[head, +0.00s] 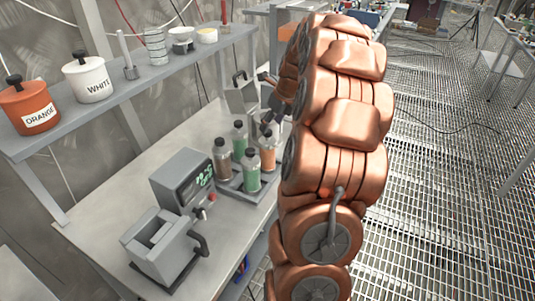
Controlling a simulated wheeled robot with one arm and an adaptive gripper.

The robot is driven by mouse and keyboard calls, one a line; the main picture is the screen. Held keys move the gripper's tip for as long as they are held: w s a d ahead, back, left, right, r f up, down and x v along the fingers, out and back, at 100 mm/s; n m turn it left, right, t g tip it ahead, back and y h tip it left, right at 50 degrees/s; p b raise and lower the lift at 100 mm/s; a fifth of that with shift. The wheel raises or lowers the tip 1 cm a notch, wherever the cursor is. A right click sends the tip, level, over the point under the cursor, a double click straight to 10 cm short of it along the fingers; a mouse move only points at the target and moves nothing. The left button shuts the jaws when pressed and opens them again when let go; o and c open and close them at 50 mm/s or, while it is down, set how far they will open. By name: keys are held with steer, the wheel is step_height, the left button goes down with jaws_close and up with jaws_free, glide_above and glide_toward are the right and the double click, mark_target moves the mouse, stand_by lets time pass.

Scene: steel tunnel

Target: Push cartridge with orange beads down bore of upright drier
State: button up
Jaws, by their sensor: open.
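A clear cartridge with orange beads (267,157) and a dark cap stands upright at the right of a grey rack (232,186) on the bench. Other dark-capped cartridges stand with it, with green beads (252,172) and brown beads (222,160). My gripper (268,118) is dark, open, and just above or behind the orange-bead cartridge; contact cannot be told. My copper arm hides part of it and the bench to its right. A grey boxy unit (241,97) stands behind the gripper. I cannot tell which unit is the upright drier, and no bore shows clearly.
A grey device with a green display (187,180) and a grey block with a slotted top (160,247) stand on the near bench (105,215). The shelf above holds an orange pot (28,105) and a white pot (88,78). Open grating floor (435,160) lies right.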

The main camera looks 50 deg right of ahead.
mark_target(268, 143)
steer(key=p+x, duration=0.1)
steer(key=x, duration=0.4)
steer(key=shift+s+a+p, duration=0.15)
steer(key=shift+s+p, duration=0.05)
steer(key=shift+p, duration=0.15)
steer(key=shift+c, duration=0.2)
jaws_close()
